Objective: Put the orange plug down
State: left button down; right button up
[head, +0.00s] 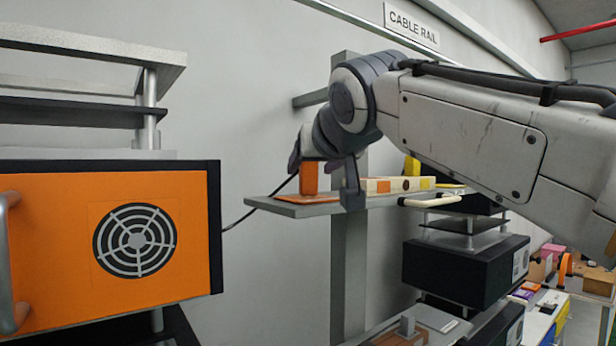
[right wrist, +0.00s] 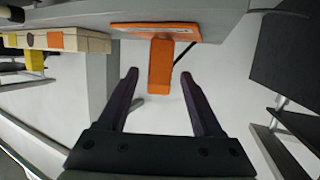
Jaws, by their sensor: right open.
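The orange plug (head: 309,178) stands upright on an orange pad (head: 296,199) on the grey wall shelf (head: 262,205). In the right wrist view, which is upside down, the plug (right wrist: 160,66) shows against its pad (right wrist: 188,32). My right gripper (head: 324,180) is at the plug. In the wrist view its two dark fingers (right wrist: 159,77) are spread, one on each side of the plug's end, with gaps on both sides. It holds nothing. My left gripper is not in view.
A black cable (head: 252,211) runs from near the plug toward the orange cabinet (head: 60,260) with a round vent at left. A wooden block rail (head: 395,184) with orange and yellow parts lies on the shelf beside the pad. Black shelved units (head: 462,268) stand at right.

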jog(key=b+v, duration=0.2)
jog(key=v, duration=0.7)
